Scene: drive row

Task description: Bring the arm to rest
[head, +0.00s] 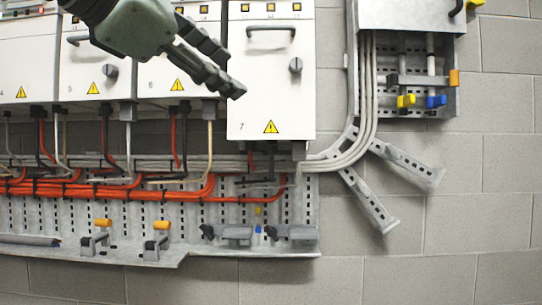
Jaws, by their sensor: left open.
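My left gripper (222,72) reaches in from the top left, its two dark ribbed fingers spread a little apart and pointing right and down. It is open, with nothing seen between the fingers. It hangs in front of the white drive cabinets, and its fingertips overlap the left edge of the cabinet marked 7 (270,100) in the picture. I cannot tell whether they touch it. The arm behind the gripper is mostly cut off at the top edge. My right gripper is not in view.
Cabinet 7 has a dark handle (271,29) and a round knob (295,65). Orange cables (150,192) run below the cabinets, above a perforated metal tray (190,240) with clamps. Angled brackets (368,200) stick out at right. The grey block wall (480,220) is bare at lower right.

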